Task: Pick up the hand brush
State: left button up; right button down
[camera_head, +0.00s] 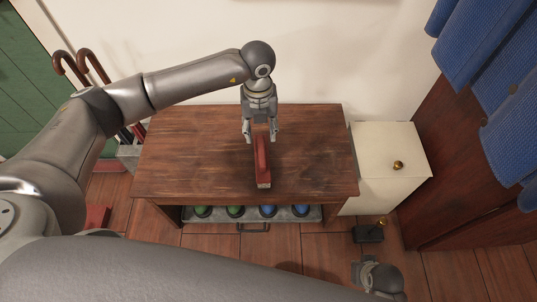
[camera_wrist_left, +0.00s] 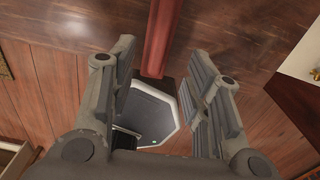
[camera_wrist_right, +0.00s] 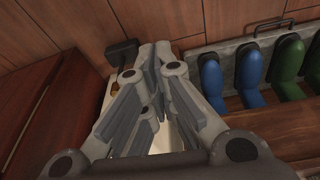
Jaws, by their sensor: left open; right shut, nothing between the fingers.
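The hand brush (camera_head: 262,163), red with a pale end, is on the brown wooden bench top (camera_head: 200,155). My left gripper (camera_head: 260,134) is open above the bench, its fingers to either side of the brush's far end. In the left wrist view the red brush (camera_wrist_left: 161,35) shows between and beyond the open fingers (camera_wrist_left: 162,58). I cannot tell how far the fingertips are above it. My right gripper (camera_wrist_right: 155,55) is shut and empty in the right wrist view, away from the brush.
Several green and blue shoes (camera_wrist_right: 250,70) stand in a grey tray under the bench. A cream cabinet (camera_head: 385,150) adjoins the bench on the right. Blue cloths (camera_head: 510,140) hang at the far right. Canes (camera_head: 75,70) stand at the left. The bench top around the brush is clear.

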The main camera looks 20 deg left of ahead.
pick_arm(q)
send_over(262, 150)
jog(key=f, duration=0.5)
jog(key=shift+s+a+b, duration=0.1)
jog(key=shift+a+b, duration=0.2)
jog(key=shift+b, duration=0.05)
jog(key=f, duration=0.2)
jog(key=f+b, duration=0.1)
jog(key=f, duration=0.1)
jog(key=shift+d+f, duration=0.2)
jog(key=shift+f, duration=0.6)
pick_arm(e)
jog(key=w+v, duration=0.1)
jog(key=v, duration=0.5)
jog(key=shift+w+r, duration=0.25)
jog(key=shift+w, duration=0.15)
pick_arm(q)
jog(key=shift+c, duration=0.4)
pick_arm(e)
jog(key=shift+a, duration=0.1)
pick_arm(q)
grip_shut()
